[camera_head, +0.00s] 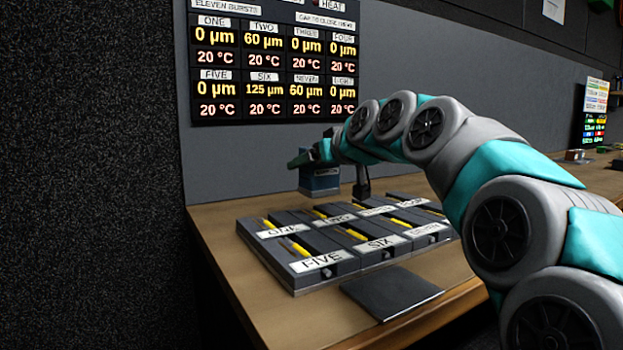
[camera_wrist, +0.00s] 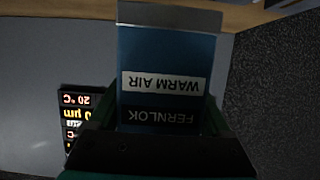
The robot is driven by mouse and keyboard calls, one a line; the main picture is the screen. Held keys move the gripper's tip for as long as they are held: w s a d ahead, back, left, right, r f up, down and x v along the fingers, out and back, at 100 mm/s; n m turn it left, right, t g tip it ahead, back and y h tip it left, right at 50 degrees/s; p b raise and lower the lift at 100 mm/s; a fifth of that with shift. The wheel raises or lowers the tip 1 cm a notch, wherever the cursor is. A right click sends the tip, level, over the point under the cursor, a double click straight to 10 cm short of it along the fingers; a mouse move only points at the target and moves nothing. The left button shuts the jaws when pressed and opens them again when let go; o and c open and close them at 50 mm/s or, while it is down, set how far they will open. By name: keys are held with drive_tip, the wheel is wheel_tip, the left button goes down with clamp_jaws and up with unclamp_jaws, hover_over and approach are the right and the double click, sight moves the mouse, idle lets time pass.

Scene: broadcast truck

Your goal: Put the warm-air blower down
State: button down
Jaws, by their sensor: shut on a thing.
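The warm-air blower (camera_wrist: 165,55) is a blue box with a pale metal end, labelled "WARM AIR" and "FERNLOK", which read upside down in the wrist view. My gripper (camera_wrist: 160,118) is shut on it, with a dark finger on each side. In the head view the blower (camera_head: 319,181) is upright at the back of the wooden bench (camera_head: 225,222), below my gripper (camera_head: 318,156). Its lower end is at or just above the bench top; I cannot tell whether it touches. My arm hides part of the gripper.
Numbered dark units (camera_head: 318,262) with yellow strips fill the bench in front of the blower. A dark flat pad (camera_head: 390,291) lies at the front edge. A small dark stand (camera_head: 361,188) is right of the blower. The wall display (camera_head: 275,60) shows gaps and 20 °C readings.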

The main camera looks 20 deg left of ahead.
sight(327, 174)
drive_tip(key=shift+w+a+f, duration=0.1)
drive_tip(key=shift+f, duration=0.8)
drive_tip(key=shift+w+a+f, duration=0.1)
drive_tip(key=shift+f, duration=0.75)
drive_tip(key=shift+f, duration=0.1)
drive_tip(key=shift+f, duration=0.1)
unclamp_jaws()
drive_tip(key=shift+r, duration=0.3)
drive_tip(key=v, duration=1.2)
drive_tip(key=shift+d+f+b, duration=0.1)
drive_tip(key=shift+f+b, duration=0.05)
drive_tip(key=shift+b, duration=0.25)
